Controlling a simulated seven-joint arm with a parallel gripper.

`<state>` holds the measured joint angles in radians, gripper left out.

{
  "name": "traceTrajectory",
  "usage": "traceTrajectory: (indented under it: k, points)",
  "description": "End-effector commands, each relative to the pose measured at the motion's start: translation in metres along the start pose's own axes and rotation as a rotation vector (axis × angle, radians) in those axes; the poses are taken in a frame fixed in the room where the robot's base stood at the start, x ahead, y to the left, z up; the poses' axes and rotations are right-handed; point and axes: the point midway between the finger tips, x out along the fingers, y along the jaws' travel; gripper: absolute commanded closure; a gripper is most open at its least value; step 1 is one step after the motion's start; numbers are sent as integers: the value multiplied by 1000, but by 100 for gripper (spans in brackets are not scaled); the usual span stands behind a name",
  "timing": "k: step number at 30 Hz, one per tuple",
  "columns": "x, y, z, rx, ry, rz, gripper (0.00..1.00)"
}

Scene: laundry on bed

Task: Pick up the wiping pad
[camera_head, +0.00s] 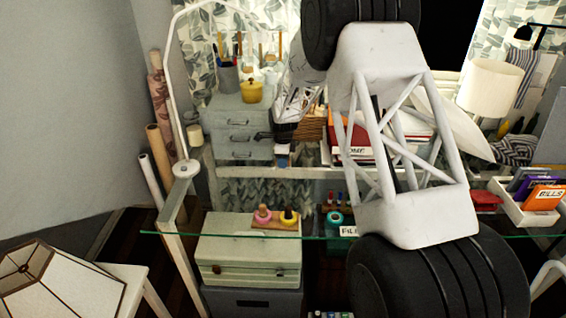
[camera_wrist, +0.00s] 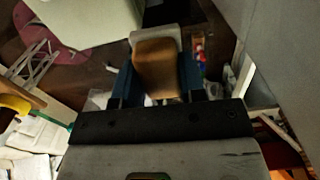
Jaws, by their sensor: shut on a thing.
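My gripper (camera_wrist: 156,88) is shut on the wiping pad (camera_wrist: 157,66), a small block with a brown face and a pale grey edge. In the wrist view the pad sits between the two blue fingers and sticks out past their tips. In the head view my gripper (camera_head: 282,147) points down near the front of the grey drawer unit, and the pad (camera_head: 282,160) shows only as a small patch below it.
A grey drawer unit (camera_head: 240,125) carries a yellow pot (camera_head: 251,91) and a pen cup. A glass shelf edge (camera_head: 225,235) crosses in front, with a pale box (camera_head: 250,255) below. A lamp (camera_head: 490,88) and a tray of books (camera_head: 525,212) stand right.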

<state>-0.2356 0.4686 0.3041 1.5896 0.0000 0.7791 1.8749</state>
Motion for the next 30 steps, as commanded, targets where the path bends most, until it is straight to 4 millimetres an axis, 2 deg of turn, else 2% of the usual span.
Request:
traceTrajectory:
  k: [7, 14, 30]
  points:
    - [-28, 2, -1, 0, 0, -1, 86]
    - [-30, 32, -10, 0, 0, -1, 86]
    - [-38, 112, -35, 0, 0, 0, 86]
